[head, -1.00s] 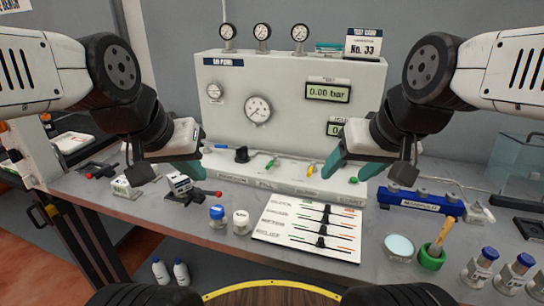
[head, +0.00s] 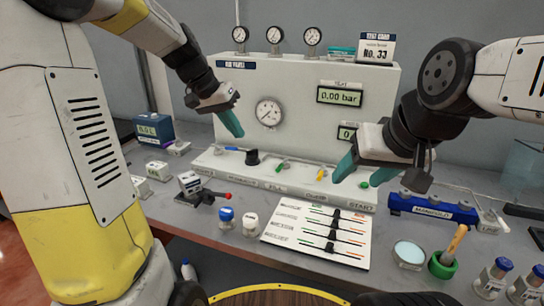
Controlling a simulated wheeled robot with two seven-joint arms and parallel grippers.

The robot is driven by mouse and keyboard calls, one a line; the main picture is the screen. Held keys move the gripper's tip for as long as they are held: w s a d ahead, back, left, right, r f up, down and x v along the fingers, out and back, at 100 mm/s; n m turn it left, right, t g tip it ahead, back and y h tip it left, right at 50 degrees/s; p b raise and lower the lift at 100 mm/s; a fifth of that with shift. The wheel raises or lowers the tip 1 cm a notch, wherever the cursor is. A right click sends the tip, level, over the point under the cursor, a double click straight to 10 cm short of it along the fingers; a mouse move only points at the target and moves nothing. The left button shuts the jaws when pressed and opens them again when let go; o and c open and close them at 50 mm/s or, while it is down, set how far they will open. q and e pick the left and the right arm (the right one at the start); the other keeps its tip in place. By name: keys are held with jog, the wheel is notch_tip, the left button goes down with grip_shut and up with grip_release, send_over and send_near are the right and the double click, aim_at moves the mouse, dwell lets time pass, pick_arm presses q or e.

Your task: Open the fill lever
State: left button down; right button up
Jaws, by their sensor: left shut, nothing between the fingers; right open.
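The fill lever (head: 281,166) is a small lever with a green handle on the ledge of the white test panel (head: 300,105), between a black knob (head: 252,157) and a yellow-handled lever (head: 321,174). Its handle lies slanted. My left gripper (head: 236,132) is shut and empty, its teal fingers pointing down in front of the panel face, above and left of the fill lever and apart from it. My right gripper (head: 378,168) is open and empty over the right part of the ledge, one teal finger close to the yellow lever.
A green button (head: 363,184) is at the ledge's right end. A white slider board (head: 318,235), a blue-capped bottle (head: 227,218) and a white-capped bottle (head: 250,224) stand in front. A blue manifold (head: 432,207) is at right. My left arm covers the left side.

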pick_arm(q)
jog(key=w+f+m+h, duration=0.1)
jog(key=w+f, duration=0.5)
jog(key=w, duration=0.3)
jog(key=shift+a+g+h, duration=0.2)
jog(key=shift+g+h, duration=0.1)
jog(key=shift+h, duration=0.1)
jog(key=shift+f, duration=0.1)
send_near(282, 165)
jog(key=a+f, duration=0.1)
jog(key=w+f, duration=0.1)
jog(key=f, duration=0.1)
jog(key=w+a+f, duration=0.1)
jog(key=shift+a+f, duration=0.35)
jog(key=d, duration=0.2)
jog(key=s+d+f, duration=0.1)
jog(key=shift+d, duration=0.3)
jog(key=shift+d+f, duration=0.1)
jog(key=shift+d, duration=0.1)
jog(key=shift+d, duration=0.1)
